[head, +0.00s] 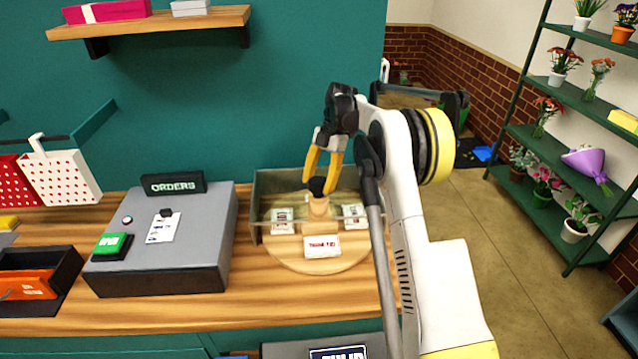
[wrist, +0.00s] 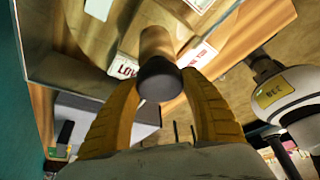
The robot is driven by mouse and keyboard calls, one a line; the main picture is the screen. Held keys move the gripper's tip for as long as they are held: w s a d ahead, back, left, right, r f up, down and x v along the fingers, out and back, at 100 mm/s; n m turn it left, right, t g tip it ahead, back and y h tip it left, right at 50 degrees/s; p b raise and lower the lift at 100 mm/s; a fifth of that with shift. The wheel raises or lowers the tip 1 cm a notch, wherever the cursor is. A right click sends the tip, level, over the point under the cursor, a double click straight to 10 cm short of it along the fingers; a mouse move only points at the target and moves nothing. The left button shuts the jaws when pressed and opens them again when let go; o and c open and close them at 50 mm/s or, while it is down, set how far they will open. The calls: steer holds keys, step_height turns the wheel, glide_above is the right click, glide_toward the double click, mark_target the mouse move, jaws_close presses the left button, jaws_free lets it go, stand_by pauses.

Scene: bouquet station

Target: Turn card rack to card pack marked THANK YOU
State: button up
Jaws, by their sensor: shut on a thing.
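The card rack (head: 290,259) is a round wooden turntable with a wooden centre post and a dark knob (head: 317,186) on top. My gripper (head: 319,182) points down from above, its yellow fingers shut on the knob. In the wrist view the knob (wrist: 159,79) sits between the fingertips. The card pack marked THANK YOU (head: 322,246) lies at the front of the rack, outside the clear housing. Two white packs, one left (head: 283,221) and one right (head: 354,215), lie farther back; their print is unreadable there. The wrist view shows a pack reading LOV (wrist: 125,67), partly hidden.
A clear-walled housing (head: 255,205) surrounds the back of the rack. A grey box (head: 205,255) with an ORDERS sign (head: 173,184) stands on its left. My arm covers the right side of the counter. A plant shelf (head: 560,150) stands far right.

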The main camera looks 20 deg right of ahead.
stand_by(0.5)
steer(key=o, duration=1.4)
steer(key=shift+o, duration=0.2)
steer(key=v, duration=1.2)
